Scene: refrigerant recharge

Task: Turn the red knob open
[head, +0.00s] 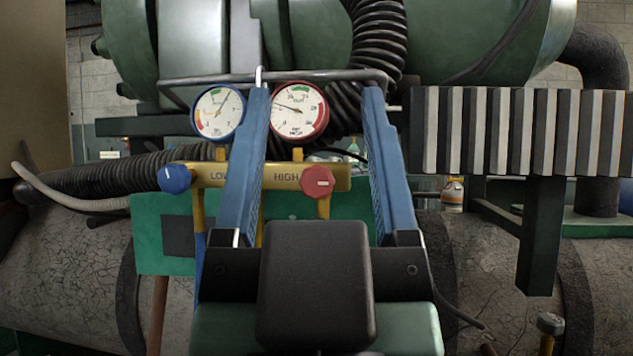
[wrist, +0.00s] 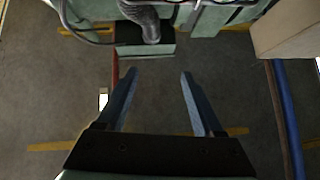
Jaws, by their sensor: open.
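The red knob (head: 318,182) is on the right end of the yellow manifold (head: 235,176), by the word HIGH. It has a pale mark across its face. A blue knob (head: 174,179) is on the left end, by the word LOW. My gripper (head: 316,92) is open and empty, its two blue fingers spread wide. In the head view the red knob appears between the fingers; how far beyond them it lies is unclear. In the wrist view my gripper (wrist: 159,73) has only floor between its fingers, and I cannot make out the red knob there.
A blue-rimmed gauge (head: 218,111) and a red-rimmed gauge (head: 299,109) sit above the manifold, under a grey bar. Black corrugated hose (head: 378,45) hangs behind. A finned block (head: 520,130) stands at right. A cardboard-coloured box (wrist: 286,30) is at upper right in the wrist view.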

